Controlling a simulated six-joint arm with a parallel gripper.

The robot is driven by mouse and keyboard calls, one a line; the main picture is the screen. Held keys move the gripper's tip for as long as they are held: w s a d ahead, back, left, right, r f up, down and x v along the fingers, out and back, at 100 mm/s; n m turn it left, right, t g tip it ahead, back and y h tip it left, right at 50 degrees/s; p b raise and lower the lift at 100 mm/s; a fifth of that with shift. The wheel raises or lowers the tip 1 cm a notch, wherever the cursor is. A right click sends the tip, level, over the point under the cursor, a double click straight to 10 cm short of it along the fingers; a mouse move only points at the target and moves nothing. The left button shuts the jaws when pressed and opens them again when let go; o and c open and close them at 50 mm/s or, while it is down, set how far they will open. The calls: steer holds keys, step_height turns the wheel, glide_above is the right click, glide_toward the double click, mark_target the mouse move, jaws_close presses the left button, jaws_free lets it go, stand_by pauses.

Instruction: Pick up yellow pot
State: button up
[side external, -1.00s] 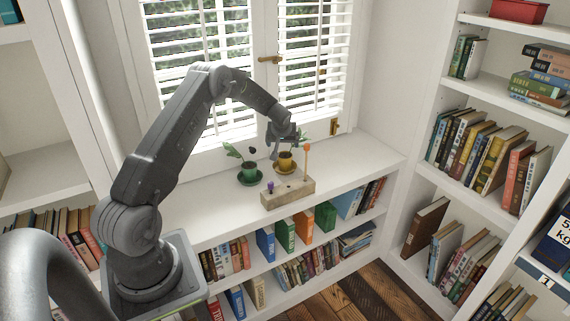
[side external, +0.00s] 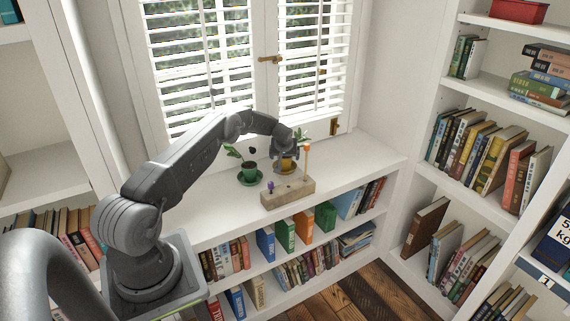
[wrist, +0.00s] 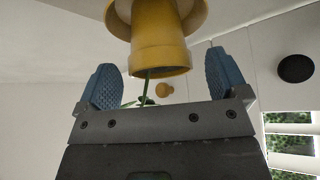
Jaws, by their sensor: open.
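The yellow pot (side external: 287,164) stands on a yellow saucer (side external: 277,169) on the white shelf top, with a green plant in it. My gripper (side external: 284,154) is down at the pot and partly covers it in the side external view. In the wrist view, which looks upside down, the yellow pot (wrist: 160,45) lies between the two blue fingers of my gripper (wrist: 165,82). The fingers are open, and a gap shows on each side of the pot. The plant's stem runs from the pot's rim toward the gripper's body.
A green pot (side external: 249,168) with a plant stands on a green saucer (side external: 250,179) to the left. In front is a pale block (side external: 289,193) with a purple piece (side external: 270,186) and an orange-topped stick (side external: 307,150). The window is behind. Free shelf top (side external: 350,160) lies to the right.

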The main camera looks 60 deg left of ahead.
steer(key=shift+x, duration=0.95)
steer(key=shift+c, duration=0.2)
steer(key=shift+r, duration=0.1)
steer(key=c, duration=1.2)
steer(key=shift+r, duration=0.1)
step_height(320, 180, up, 4)
steer(key=shift+s+a+r, duration=0.1)
steer(key=shift+r, duration=0.1)
steer(key=s+a+r, duration=0.4)
steer(key=s+r, duration=0.5)
steer(key=s, duration=0.1)
steer(key=shift+s+r, duration=0.15)
steer(key=shift+s, duration=0.2)
